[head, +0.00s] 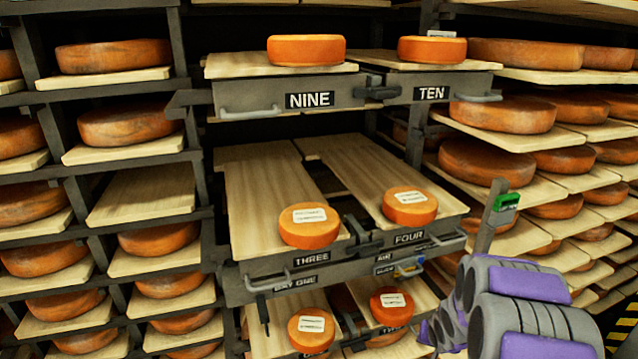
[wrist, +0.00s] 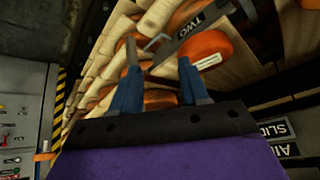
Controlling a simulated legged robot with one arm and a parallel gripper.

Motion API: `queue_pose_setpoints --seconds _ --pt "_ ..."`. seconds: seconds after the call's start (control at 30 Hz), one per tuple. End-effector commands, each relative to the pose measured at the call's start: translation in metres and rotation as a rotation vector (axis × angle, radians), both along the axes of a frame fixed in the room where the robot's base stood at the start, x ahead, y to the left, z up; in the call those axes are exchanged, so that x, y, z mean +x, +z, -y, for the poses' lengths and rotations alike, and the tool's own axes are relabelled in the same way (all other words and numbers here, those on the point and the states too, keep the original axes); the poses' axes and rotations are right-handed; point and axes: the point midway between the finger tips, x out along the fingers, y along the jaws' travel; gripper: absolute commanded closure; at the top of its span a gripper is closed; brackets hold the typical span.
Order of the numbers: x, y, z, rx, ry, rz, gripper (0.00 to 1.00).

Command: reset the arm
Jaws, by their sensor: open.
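My arm (head: 520,310), grey and purple, is at the lower right in the head view. My gripper (wrist: 160,80) shows in the wrist view with two blue fingers apart and nothing between them. Beyond the fingers, an orange cheese wheel with a white label (wrist: 207,50) lies on a board beside the drawer front marked TWO (wrist: 195,22). The fingers look apart from the wheel, but the exact distance is hard to tell. I cannot make out the fingers clearly in the head view.
Trays NINE (head: 310,100) and TEN (head: 432,93) hold one wheel each. Below them, THREE (head: 312,259) and FOUR (head: 409,237) carry labelled wheels on pulled-out boards. Crowded cheese shelves (head: 120,90) flank both sides. A grey control panel (wrist: 22,120) stands at the left in the wrist view.

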Motion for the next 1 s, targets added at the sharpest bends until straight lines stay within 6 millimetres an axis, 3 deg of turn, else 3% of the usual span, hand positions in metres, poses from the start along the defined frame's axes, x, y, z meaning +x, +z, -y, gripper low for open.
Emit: queue_pose_setpoints --seconds 0.1,0.27,0.5,0.8,1.0 --pt "-0.023 0.034 -0.009 -0.044 0.012 -0.061 0.55" --pt "-0.065 0.072 -0.024 -0.082 0.031 -0.161 0.55" --pt "-0.139 0.121 -0.055 -0.098 0.077 -0.309 0.55" --pt "-0.248 0.168 -0.103 -0.057 0.183 -0.492 0.55" --pt "-0.324 0.189 -0.134 -0.007 0.286 -0.605 0.55"
